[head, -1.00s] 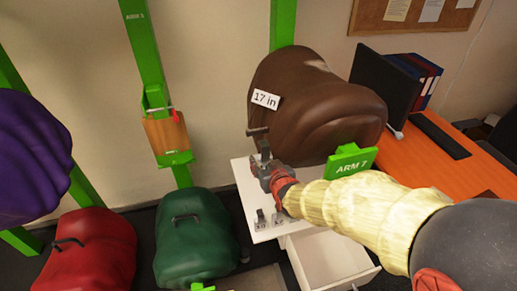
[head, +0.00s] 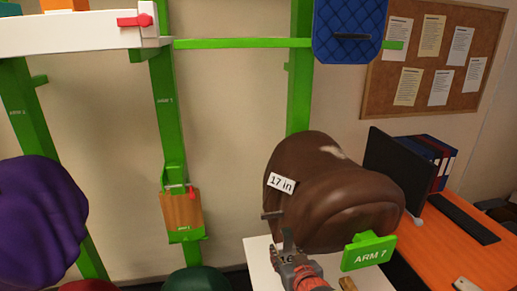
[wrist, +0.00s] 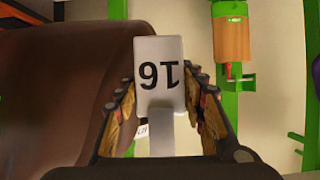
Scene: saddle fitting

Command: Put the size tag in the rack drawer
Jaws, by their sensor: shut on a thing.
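My gripper (head: 288,256) is shut on a size tag marked 16 (head: 287,259). In the wrist view the white tag (wrist: 158,70) shows its 16 upside down, with its grey stem (wrist: 160,132) between the two fingers (wrist: 159,110). The gripper is in front of the brown saddle (head: 335,200), above or beside a white top (head: 257,258). The rack drawer is out of view now.
A "17 in" label (head: 281,183) is on the brown saddle. A green ARM 7 plate (head: 369,252) sticks out right of the gripper. An orange desk (head: 460,240) stands at right, and a green post (head: 165,120) at left.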

